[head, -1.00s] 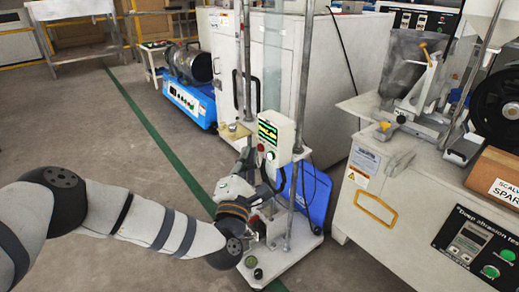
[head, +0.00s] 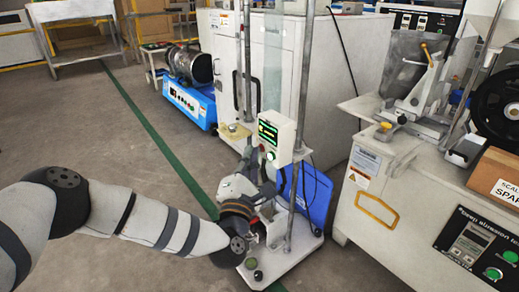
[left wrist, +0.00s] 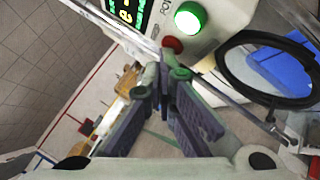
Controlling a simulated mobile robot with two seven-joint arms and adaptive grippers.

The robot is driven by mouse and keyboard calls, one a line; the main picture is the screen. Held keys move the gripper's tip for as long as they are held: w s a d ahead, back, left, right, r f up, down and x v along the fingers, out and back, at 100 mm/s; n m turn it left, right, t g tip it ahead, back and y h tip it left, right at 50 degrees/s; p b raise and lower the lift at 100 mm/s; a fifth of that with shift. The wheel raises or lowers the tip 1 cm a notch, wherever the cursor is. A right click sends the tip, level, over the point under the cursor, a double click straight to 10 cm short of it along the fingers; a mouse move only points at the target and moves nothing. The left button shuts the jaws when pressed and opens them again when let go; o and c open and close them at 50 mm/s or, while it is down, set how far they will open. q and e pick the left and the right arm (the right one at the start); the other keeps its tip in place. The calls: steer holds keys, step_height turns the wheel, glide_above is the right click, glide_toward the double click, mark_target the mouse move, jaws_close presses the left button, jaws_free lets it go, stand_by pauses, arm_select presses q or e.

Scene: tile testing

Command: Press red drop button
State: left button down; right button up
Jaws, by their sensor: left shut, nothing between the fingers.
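The red button (left wrist: 172,44) is a small round button on the white control box (head: 275,137). In the head view the red button (head: 262,148) sits at the box's lower left, beside the larger green button (head: 271,156). The green button (left wrist: 190,18) is lit in the left wrist view. My left gripper (left wrist: 165,72) is shut and empty, its tips just below the red button in that view; I cannot tell whether they touch it. In the head view my left gripper (head: 249,170) is below the box and partly hard to make out. My right gripper is not in view.
Metal posts (head: 296,130) stand beside the control box. A blue panel (head: 308,190) and a dark cable are behind it. A grey test cabinet (head: 375,205) stands to the right. A blue machine (head: 190,100) is farther back. The floor on the left is clear.

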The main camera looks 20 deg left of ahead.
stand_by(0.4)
arm_select(q)
steer(key=shift+s+a+p, duration=0.5)
steer(key=shift+s, duration=0.15)
steer(key=s+a+p, duration=0.1)
steer(key=s, duration=0.1)
steer(key=s+a+p, duration=0.1)
steer(key=s+a, duration=0.1)
steer(key=shift+p, duration=0.3)
